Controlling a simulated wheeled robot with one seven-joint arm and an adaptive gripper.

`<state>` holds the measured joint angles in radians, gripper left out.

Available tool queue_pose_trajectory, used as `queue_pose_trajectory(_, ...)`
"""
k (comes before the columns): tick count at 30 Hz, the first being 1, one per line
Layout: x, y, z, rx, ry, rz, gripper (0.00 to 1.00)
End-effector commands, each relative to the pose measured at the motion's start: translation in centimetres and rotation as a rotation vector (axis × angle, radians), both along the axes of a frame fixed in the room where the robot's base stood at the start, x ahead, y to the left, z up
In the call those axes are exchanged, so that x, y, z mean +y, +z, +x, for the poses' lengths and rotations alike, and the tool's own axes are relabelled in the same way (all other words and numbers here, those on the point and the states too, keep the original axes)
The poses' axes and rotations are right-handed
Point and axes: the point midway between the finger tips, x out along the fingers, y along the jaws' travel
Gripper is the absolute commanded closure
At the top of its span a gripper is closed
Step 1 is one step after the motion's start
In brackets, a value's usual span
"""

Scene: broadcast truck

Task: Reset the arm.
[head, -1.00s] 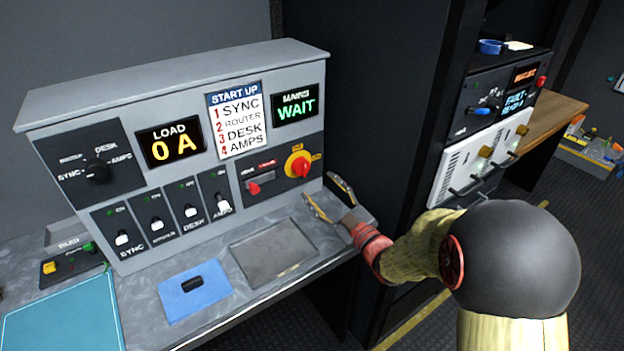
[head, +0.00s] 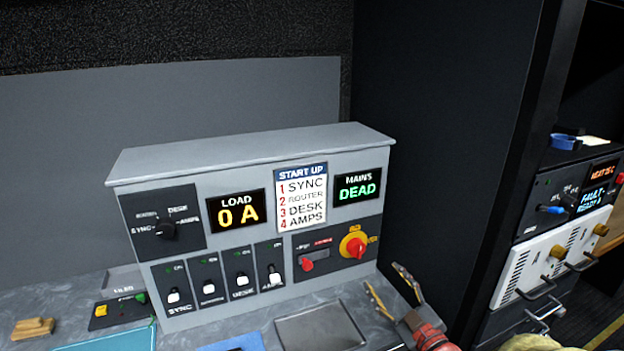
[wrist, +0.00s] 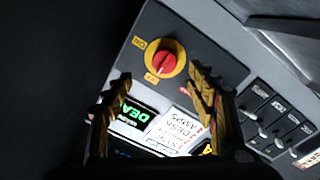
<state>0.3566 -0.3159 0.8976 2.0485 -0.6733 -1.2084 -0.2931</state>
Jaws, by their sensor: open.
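My gripper (head: 393,292) is open and empty in the head view, low at the right front corner of the grey control panel (head: 250,146). It is apart from the panel's controls. In the wrist view my gripper's two yellow fingers (wrist: 163,95) stand wide apart, with the red rotary switch on its yellow plate (wrist: 160,58) beyond them. That red switch also shows at the panel's right side in the head view (head: 353,245). The mains display (head: 357,188) reads DEAD in green. The load display (head: 238,210) reads 0 A.
Several toggle switches (head: 241,280) line the panel's lower front. A grey tray (head: 322,327) and a blue mat (head: 238,343) lie on the worktop before it. A dark rack with white units (head: 548,262) stands at the right. A tan block (head: 33,328) lies at the far left.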

Motion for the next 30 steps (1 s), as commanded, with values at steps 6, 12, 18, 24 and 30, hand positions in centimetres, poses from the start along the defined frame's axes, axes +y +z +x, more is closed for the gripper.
queue_pose_trajectory(6,-1.8,4.2,0.2,0.195,-0.169,-0.007,0.43)
queue_pose_trajectory(12,-3.1,7.0,-3.2,0.405,-0.333,0.058,0.43)
queue_pose_trajectory(18,-2.5,8.7,-9.7,0.628,-0.459,0.169,0.43)
queue_pose_trajectory(24,0.0,9.5,-18.5,0.869,-0.529,0.295,0.43)
queue_pose_trajectory(30,3.1,9.6,-26.3,1.074,-0.545,0.381,0.43)
